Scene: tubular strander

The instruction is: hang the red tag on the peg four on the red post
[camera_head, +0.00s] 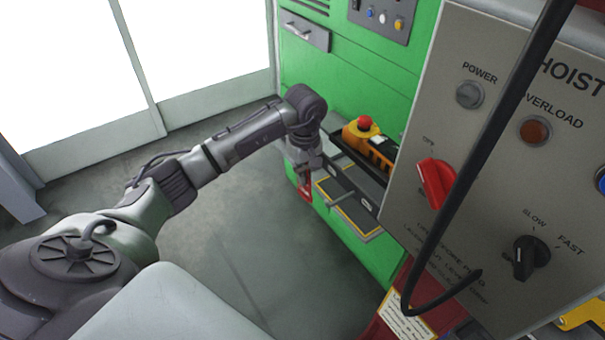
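My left arm reaches in from the left, and its gripper (305,168) points down beside the green cabinet. A small red tag (304,189) hangs at its fingertips, and the gripper looks shut on it. The tag is small in the picture and partly covered by the fingers. A red post-like part (385,327) with a pale label shows at the bottom, right of centre, mostly hidden behind the grey hoist panel. No numbered pegs can be made out on it. My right gripper is not in view.
The grey hoist panel (492,130) with knobs fills the right side, crossed by a black cable-like rod (468,185). The green cabinet (352,75) carries a dark tray (362,158) holding a yellow control box with a red button (365,123). Open floor (255,265) lies below my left arm.

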